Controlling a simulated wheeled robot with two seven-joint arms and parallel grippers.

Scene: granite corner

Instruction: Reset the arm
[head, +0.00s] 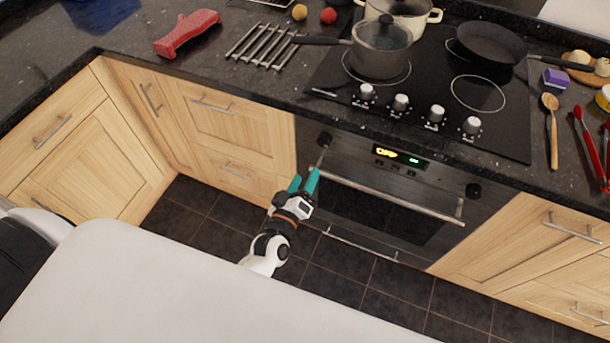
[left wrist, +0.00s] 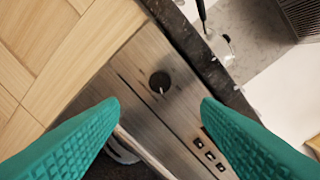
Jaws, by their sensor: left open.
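My left gripper (head: 304,183) is in front of the left end of the oven (head: 386,198), below the counter edge. Its two teal fingers are apart with nothing between them. In the left wrist view the left gripper (left wrist: 158,125) also shows open and empty, with an oven knob (left wrist: 160,82) beyond the gap. The oven's handle bar (head: 385,195) runs to the right from near the fingertips; I cannot tell whether they touch it. My right gripper is not in view.
The dark granite counter (head: 258,97) holds a cooktop (head: 430,125) with a lidded saucepan (head: 381,50) and a black frying pan (head: 490,42). A red oven mitt (head: 187,33) and a metal rack (head: 262,46) lie to the left. Wooden cabinets (head: 240,122) flank the oven. Dark floor tiles (head: 345,259) are clear.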

